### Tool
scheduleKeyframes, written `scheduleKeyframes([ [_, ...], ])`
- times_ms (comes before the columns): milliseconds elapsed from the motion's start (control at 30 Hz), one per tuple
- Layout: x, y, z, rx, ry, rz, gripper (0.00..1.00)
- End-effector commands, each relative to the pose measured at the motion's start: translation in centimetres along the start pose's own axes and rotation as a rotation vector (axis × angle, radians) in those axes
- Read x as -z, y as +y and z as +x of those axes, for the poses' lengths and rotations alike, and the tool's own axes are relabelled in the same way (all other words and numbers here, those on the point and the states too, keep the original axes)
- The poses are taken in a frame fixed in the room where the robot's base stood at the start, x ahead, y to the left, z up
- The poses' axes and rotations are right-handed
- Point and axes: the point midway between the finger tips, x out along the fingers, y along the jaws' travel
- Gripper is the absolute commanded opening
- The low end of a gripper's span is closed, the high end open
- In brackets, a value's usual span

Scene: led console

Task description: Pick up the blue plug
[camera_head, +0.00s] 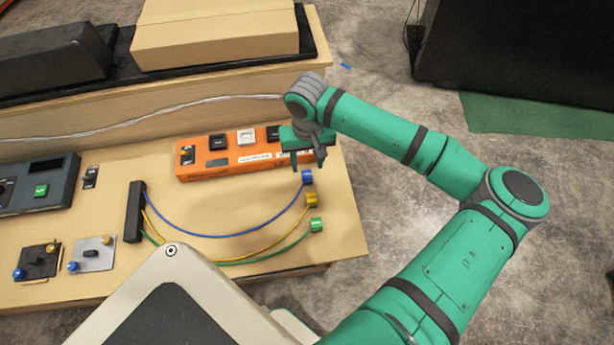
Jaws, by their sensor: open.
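The blue plug (307,176) is at the right end of a blue cable that curves from a black block (134,212) on the wooden table. It sits near the table's right edge, with a yellow plug (312,200) and a green plug (316,224) in a row below it in the picture. My gripper (308,163) is open, pointing down, just above the blue plug in the picture and in front of the orange panel. I cannot tell its exact height over the table. No plug shows between its fingers.
An orange panel (230,161) with switches stands behind the plugs. A dark grey console (40,186) and small switch plates (92,255) are at the left. A cardboard box (215,35) lies on the raised back shelf. Bare table lies between the panel and the cables.

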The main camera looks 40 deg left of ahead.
Motion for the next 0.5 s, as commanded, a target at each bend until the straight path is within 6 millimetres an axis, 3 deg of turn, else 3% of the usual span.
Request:
scheduleKeyframes([
  [500,0.0,-0.1,5.3,-0.001,0.001,-0.002,0.45],
])
